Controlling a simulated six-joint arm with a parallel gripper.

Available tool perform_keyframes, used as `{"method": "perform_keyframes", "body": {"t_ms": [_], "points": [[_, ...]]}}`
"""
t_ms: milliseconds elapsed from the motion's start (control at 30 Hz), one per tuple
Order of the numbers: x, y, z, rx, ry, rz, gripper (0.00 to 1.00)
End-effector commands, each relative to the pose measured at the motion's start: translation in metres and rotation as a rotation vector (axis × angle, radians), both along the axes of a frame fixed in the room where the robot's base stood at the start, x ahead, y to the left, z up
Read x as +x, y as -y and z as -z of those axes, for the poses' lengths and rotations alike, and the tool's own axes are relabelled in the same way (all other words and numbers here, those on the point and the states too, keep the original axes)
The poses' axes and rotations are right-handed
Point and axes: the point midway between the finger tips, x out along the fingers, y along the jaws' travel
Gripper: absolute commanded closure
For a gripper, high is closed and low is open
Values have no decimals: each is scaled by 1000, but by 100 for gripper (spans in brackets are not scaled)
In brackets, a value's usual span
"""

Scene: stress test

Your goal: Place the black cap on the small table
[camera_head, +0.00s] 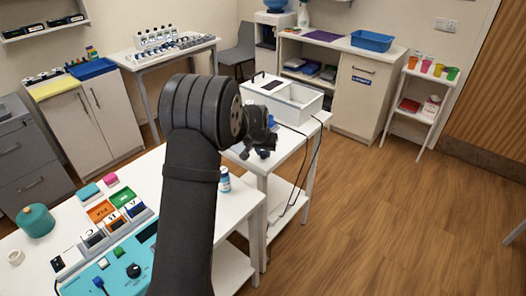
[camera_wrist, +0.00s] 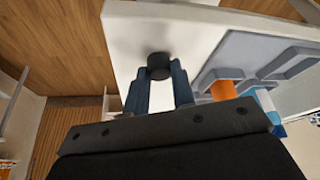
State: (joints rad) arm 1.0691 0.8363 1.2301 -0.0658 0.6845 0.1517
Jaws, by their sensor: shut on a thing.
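The black cap (camera_wrist: 159,64) is a short dark cylinder between the two fingertips of my gripper (camera_wrist: 159,78) in the wrist view. My gripper is shut on it. A white surface lies behind the cap in that view; I cannot tell whether the cap touches it. In the head view my gripper (camera_head: 264,147) is over the small white table (camera_head: 285,137) in the middle, in front of the white box. The cap cannot be made out there among the dark gripper parts.
A white open box (camera_head: 305,108) takes up the table's back part. A small bottle (camera_head: 224,181) stands near the edge of the front table (camera_head: 235,203). A teal device (camera_head: 115,270) and coloured trays are at left. A grey slotted holder (camera_wrist: 240,55) shows in the wrist view.

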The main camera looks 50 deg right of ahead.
Motion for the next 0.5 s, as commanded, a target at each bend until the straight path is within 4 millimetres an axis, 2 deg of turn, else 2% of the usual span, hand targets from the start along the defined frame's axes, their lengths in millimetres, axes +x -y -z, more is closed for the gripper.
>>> {"method": "perform_keyframes", "body": {"t_ms": [233, 267, 367, 500], "points": [[0, 0, 3, 1, 0, 0, 98], [0, 0, 3, 1, 0, 0, 75], [0, 0, 3, 1, 0, 0, 55], [0, 0, 3, 1, 0, 0, 55]]}}
